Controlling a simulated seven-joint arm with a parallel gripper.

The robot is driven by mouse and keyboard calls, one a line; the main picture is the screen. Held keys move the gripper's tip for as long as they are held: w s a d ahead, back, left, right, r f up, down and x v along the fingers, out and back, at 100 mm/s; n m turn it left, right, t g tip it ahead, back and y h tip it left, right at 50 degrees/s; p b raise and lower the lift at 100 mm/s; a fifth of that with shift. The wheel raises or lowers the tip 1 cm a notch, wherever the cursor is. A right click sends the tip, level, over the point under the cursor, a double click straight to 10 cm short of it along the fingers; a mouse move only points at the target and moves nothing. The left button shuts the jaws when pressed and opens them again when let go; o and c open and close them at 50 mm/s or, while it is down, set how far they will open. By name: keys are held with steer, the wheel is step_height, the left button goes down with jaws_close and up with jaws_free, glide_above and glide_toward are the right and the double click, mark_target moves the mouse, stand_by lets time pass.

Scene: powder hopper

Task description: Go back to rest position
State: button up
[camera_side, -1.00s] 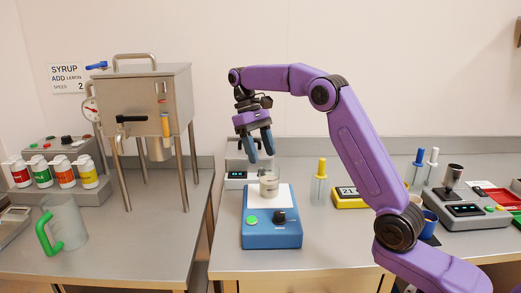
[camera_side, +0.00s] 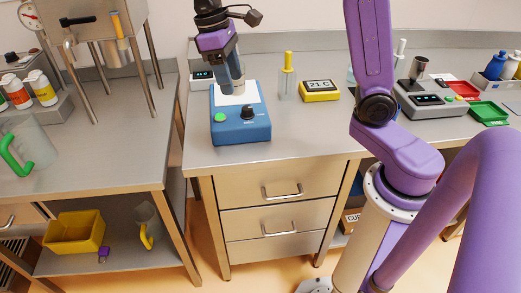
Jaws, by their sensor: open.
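My gripper (camera_side: 232,74) hangs at the upper left of centre, its purple body above and its blue-grey fingers pointing down. It is open. Its fingertips are right at a small clear beaker (camera_side: 240,87), overlapping it in this view. I cannot tell whether they touch the glass or are just above or in front of it. The beaker is on the white top of a blue stirrer plate (camera_side: 240,127) with a green button and a black knob. My purple arm's upper part runs out of the top of the picture.
A yellow-handled tool in a clear holder (camera_side: 288,78) and a yellow timer-like display (camera_side: 320,91) stand right of the plate. A grey scale (camera_side: 430,99) and green tray (camera_side: 489,113) are farther right. A steel hopper (camera_side: 90,22) stands left, beyond a gap between the benches.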

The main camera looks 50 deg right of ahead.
steer(key=s+d+f+n+t, duration=0.1)
steer(key=s+f+n, duration=0.2)
steer(key=s, duration=0.9)
steer(key=s+d+f+n+t+y, duration=0.1)
steer(key=s+f+n, duration=0.3)
steer(key=s, duration=0.8)
steer(key=shift+s+d+f+t+y, duration=0.15)
steer(key=shift+d+f+t+y, duration=0.1)
steer(key=shift+t+y, duration=0.05)
